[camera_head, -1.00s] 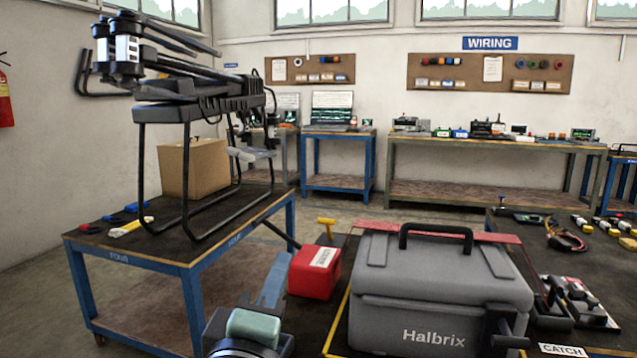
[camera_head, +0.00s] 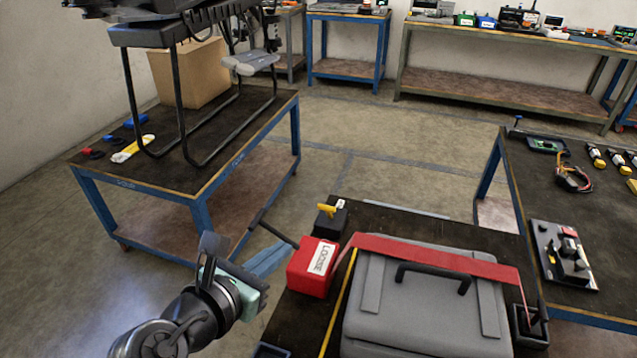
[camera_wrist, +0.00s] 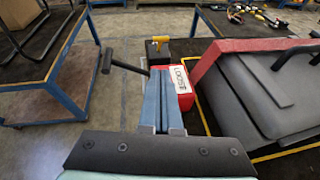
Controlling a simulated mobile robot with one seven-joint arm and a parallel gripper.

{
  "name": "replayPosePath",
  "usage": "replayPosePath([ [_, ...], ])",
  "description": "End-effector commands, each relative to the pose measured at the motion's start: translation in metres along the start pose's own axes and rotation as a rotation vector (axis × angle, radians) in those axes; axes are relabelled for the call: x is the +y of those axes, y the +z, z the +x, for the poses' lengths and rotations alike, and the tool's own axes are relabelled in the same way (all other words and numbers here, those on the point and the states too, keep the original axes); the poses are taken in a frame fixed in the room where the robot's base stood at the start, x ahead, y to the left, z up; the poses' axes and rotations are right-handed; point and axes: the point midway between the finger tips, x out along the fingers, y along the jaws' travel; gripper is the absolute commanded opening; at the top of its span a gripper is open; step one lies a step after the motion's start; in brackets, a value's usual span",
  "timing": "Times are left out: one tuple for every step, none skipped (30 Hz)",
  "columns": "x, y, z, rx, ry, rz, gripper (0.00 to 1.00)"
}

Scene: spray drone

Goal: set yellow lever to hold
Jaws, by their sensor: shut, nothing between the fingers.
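The yellow lever (camera_head: 327,210) is a small T-shaped handle on a black block (camera_head: 335,221), behind the red box and left of the grey case; it also shows in the wrist view (camera_wrist: 158,40). The red box (camera_head: 312,268) carries a white label reading "LOOSE", and a black bar sticks out from its left side. My gripper (camera_head: 284,252) has long blue fingers, shut and empty, just left of the red box in the head view. In the wrist view its fingertips (camera_wrist: 163,72) overlap the red box and lie short of the yellow lever. Contact with the box cannot be told.
The grey case (camera_head: 420,315) stands right of the red box, with a red strap (camera_head: 440,259) across its back. A blue-legged table (camera_head: 230,165) with a drone frame and cardboard box (camera_head: 190,75) stands at left. Another bench (camera_head: 590,215) holds tools at right.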

Motion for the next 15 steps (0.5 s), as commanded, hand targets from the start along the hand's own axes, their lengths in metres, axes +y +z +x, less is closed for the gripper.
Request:
replayPosePath([
  [-0.0001, 0.0023, -0.0026, 0.004, -0.007, -0.029, 0.00],
  [-0.0004, 0.0015, -0.0030, 0.006, -0.011, -0.042, 0.00],
  [-0.0007, 0.0007, -0.0033, 0.007, -0.014, -0.053, 0.00],
  [-0.0009, 0.0001, -0.0034, 0.008, -0.016, -0.060, 0.00],
  [-0.0010, -0.0003, -0.0034, 0.008, -0.017, -0.064, 0.00],
  [-0.0012, -0.0008, -0.0033, 0.009, -0.018, -0.067, 0.00],
  [-0.0012, -0.0010, -0.0032, 0.008, -0.018, -0.067, 0.00],
  [-0.0012, -0.0012, -0.0031, 0.008, -0.018, -0.067, 0.00],
  [-0.0012, -0.0013, -0.0030, 0.008, -0.018, -0.066, 0.00],
  [-0.0012, -0.0012, -0.0030, 0.008, -0.018, -0.066, 0.00],
  [-0.0012, -0.0011, -0.0030, 0.008, -0.017, -0.065, 0.00],
  [-0.0012, -0.0010, -0.0030, 0.008, -0.017, -0.065, 0.00],
  [-0.0012, -0.0009, -0.0029, 0.008, -0.017, -0.064, 0.00],
  [-0.0012, -0.0008, -0.0027, 0.007, -0.017, -0.064, 0.00],
  [-0.0012, -0.0007, -0.0018, 0.007, -0.017, -0.064, 0.00],
])
